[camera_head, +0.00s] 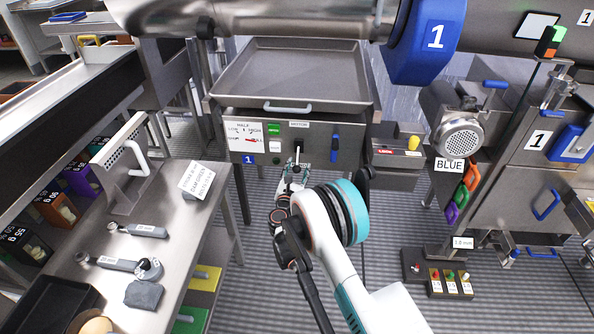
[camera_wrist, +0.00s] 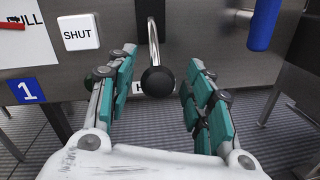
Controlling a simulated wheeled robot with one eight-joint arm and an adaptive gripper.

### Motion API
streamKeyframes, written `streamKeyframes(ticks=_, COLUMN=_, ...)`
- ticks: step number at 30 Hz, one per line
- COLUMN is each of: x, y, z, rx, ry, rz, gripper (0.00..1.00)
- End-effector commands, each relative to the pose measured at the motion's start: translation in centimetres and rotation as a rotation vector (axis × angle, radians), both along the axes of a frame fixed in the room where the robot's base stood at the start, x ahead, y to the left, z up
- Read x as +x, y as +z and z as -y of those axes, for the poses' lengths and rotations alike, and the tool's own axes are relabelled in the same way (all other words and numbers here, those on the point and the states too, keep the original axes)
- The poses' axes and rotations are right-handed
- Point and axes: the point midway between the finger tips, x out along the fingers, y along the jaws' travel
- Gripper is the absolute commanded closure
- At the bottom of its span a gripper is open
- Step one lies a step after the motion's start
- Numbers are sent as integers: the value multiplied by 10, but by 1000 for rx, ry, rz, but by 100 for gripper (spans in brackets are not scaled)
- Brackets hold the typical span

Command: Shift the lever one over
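The lever (camera_wrist: 157,80) is a thin chrome rod with a black ball knob, on the front of the steel machine panel. In the wrist view its knob hangs between my two fingers, and I see a gap on both sides. In the head view the lever (camera_head: 297,155) shows as a short pale rod just above my gripper (camera_head: 292,172). My gripper (camera_wrist: 160,66) is open, with its teal-padded fingers on either side of the knob. A label (camera_wrist: 139,88) starting with "H" lies behind the knob, mostly hidden.
Left of the lever are a white SHUT button (camera_wrist: 78,32), a blue "1" plate (camera_wrist: 27,90) and a written card (camera_head: 245,134). A blue handle (camera_head: 334,148) hangs on the right. A steel tray (camera_head: 290,75) tops the machine. A bench (camera_head: 180,235) stands left.

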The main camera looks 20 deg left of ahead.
Motion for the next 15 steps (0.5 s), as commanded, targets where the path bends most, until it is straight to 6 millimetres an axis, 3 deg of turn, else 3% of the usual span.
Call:
streamKeyframes(ticks=8, x=-9, y=0, z=0, rx=0, ry=2, rz=0, gripper=53)
streamKeyframes(ticks=15, x=-46, y=-1, z=5, rx=0, ry=2, rz=0, gripper=53)
